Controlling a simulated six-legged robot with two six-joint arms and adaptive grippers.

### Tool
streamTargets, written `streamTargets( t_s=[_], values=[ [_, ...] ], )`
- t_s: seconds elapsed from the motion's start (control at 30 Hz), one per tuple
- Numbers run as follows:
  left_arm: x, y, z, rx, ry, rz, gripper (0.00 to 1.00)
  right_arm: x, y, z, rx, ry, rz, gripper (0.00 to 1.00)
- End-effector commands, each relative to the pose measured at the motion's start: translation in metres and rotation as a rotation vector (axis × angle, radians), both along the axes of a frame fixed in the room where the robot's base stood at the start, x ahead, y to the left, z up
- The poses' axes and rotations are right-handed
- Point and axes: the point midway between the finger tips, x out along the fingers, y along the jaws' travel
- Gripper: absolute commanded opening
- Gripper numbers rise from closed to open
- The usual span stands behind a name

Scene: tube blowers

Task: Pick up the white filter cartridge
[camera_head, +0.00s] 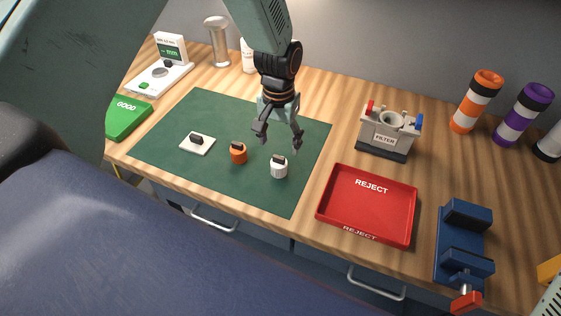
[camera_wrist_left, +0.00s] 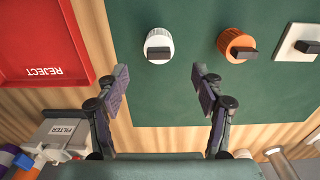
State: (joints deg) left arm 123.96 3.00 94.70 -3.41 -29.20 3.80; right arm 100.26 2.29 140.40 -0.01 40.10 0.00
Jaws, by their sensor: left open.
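The white filter cartridge (camera_head: 279,168) stands on the green mat (camera_head: 222,188), with a dark block-shaped grip on its top. It also shows in the left wrist view (camera_wrist_left: 158,43), ahead of the fingers and toward the left one. My left gripper (camera_head: 279,143) is open and empty above the mat, just behind the cartridge and apart from it. In the left wrist view its two fingers (camera_wrist_left: 160,78) are spread wide with bare mat between them. My right gripper does not show in either view.
An orange cartridge (camera_head: 238,153) and a white square piece (camera_head: 197,143) stand left of the white cartridge. A red REJECT tray (camera_head: 366,205), a filter housing (camera_head: 387,132) and a blue vise (camera_head: 463,243) are to the right. A green GOOD tray (camera_head: 127,119) is at left.

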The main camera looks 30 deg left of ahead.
Motion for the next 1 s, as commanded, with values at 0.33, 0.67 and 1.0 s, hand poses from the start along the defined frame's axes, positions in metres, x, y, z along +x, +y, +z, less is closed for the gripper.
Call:
streamTargets(
  t_s=[0.33,0.67,1.0],
  values=[
    [-0.007,0.000,-0.037,0.000,0.005,0.000,0.68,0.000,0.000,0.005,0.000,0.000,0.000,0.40],
    [-0.005,0.000,-0.074,0.000,0.001,0.000,0.68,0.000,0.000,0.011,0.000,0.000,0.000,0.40],
    [-0.003,0.000,-0.076,0.000,0.001,-0.001,0.60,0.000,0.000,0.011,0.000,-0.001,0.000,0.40]
  ],
)
